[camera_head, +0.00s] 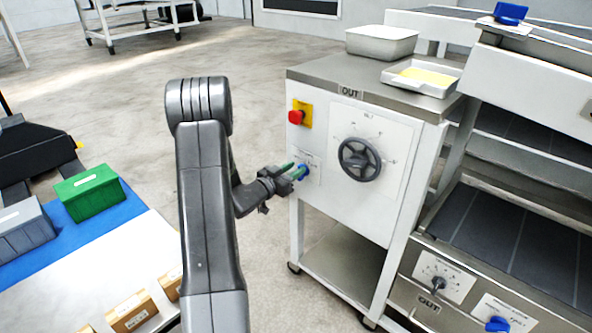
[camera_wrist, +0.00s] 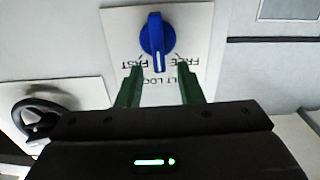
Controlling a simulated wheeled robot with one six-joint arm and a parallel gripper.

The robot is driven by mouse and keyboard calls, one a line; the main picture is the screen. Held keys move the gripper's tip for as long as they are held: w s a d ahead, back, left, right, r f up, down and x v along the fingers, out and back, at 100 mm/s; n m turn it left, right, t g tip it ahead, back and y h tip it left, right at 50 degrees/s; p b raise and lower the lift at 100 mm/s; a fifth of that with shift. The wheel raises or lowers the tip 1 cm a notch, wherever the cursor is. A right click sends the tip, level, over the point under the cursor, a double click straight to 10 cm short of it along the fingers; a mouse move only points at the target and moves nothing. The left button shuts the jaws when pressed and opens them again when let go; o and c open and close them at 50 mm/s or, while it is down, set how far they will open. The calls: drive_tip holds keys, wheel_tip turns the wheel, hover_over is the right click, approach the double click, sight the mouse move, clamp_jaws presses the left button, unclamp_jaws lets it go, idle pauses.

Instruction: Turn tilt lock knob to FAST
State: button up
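The blue tilt lock knob (camera_wrist: 156,38) sits on a white label plate (camera_wrist: 202,25) in the wrist view. Its white stripe runs nearly vertical. The FAST lettering lies left of the stripe's lower end and FREE lies right. The print appears inverted. In the head view, my gripper (camera_head: 288,170) is beside the small blue knob (camera_head: 303,172) on the machine's front panel.
A black handwheel (camera_head: 359,159) is right of the knob, and a red emergency stop button (camera_head: 296,117) is above it. The handwheel also shows at the wrist view's left edge (camera_wrist: 36,118). A table with green and grey boxes stands at left. Open floor lies behind my arm.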

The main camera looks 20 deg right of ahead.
drive_tip(key=shift+x, duration=0.75)
clamp_jaws()
drive_tip(key=shift+s+f+b, duration=0.1)
drive_tip(key=shift+f+b, duration=0.05)
drive_tip(key=shift+b, duration=0.3)
drive_tip(key=m+b, duration=0.2)
drive_tip(key=s+m+b, duration=0.1)
drive_tip(key=m+b, duration=0.1)
drive_tip(key=f+m+b, duration=0.1)
drive_tip(key=m+b, duration=0.1)
drive_tip(key=shift+s+d+b, duration=0.2)
drive_tip(key=shift+b, duration=0.2)
drive_tip(key=shift+s+d+m+b, duration=0.1)
drive_tip(key=shift+s+m+b, duration=0.1)
drive_tip(key=shift+m+b, duration=1.3)
